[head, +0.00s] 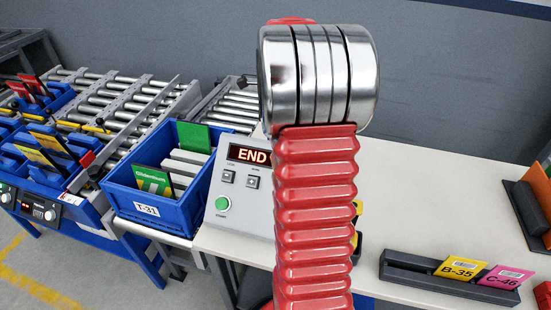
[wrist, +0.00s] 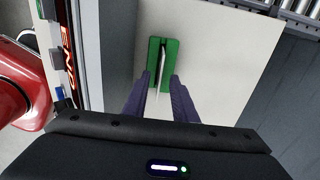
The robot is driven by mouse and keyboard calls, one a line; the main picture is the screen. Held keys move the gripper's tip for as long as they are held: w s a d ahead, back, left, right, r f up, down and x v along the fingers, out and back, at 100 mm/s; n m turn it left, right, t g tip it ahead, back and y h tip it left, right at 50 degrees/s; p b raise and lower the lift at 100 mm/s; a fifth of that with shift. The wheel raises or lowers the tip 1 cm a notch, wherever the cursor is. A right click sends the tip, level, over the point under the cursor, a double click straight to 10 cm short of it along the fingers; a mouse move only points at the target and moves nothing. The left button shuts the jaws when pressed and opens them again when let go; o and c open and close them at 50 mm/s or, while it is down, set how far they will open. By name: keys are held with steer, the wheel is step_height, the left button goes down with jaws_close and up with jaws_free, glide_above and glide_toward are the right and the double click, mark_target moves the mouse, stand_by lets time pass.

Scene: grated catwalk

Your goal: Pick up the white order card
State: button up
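The white order card (wrist: 161,66) shows nearly edge-on in the wrist view, as a thin pale strip upright in the slot of a green holder (wrist: 171,48). The holder sits on the pale table top. My gripper (wrist: 159,82) is open, with its two dark purple fingers pointing at the holder. One finger is on each side of the card's line, with gaps visible. I cannot tell how deep the fingers reach along the card. In the head view my red arm hides the card, the holder and the gripper.
A control box (head: 240,195) with a lit "END" display stands close by. A blue tote (head: 189,207) labelled T-31 is at its left. A dark rack (head: 400,271) holds yellow B-35 and pink C-46 cards. The table's back right looks clear.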

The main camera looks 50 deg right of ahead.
steer(key=shift+d+f, duration=0.1)
steer(key=shift+f, duration=2.5)
jaws_close()
